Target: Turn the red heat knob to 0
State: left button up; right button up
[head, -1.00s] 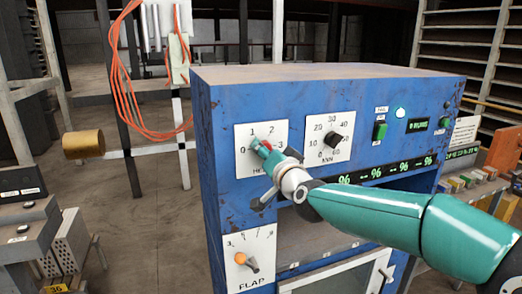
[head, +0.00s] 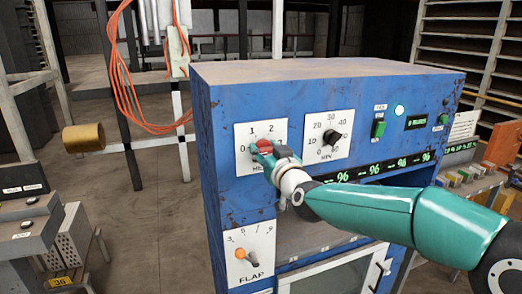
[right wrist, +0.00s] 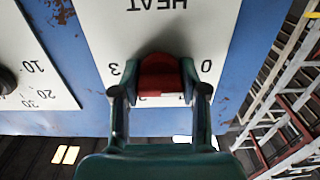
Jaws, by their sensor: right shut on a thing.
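The red heat knob (head: 262,144) is on a white dial plate (head: 279,128) at the upper left of the blue panel. The marks 0, 1 and 2 show around it in the head view. My right gripper (head: 261,150) is shut on the knob. In the right wrist view the dial is upside down, and the two fingers (right wrist: 160,82) stand on either side of the red knob (right wrist: 160,72), with 3 at the left and 0 at the right. I cannot tell which mark the knob points to. My left gripper is not in view.
Right of the heat dial is a black MIN knob (head: 332,137). Below it is an orange FLAP lever (head: 246,257). A green switch (head: 379,129) and a lit round lamp (head: 399,110) are further right. An orange cable (head: 116,80) hangs left of the cabinet.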

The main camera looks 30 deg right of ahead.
jog(key=shift+f, duration=0.1)
dwell(0.3)
jog(key=o, duration=1.2)
jog(key=shift+c, duration=0.2)
jog(key=v, duration=1.2)
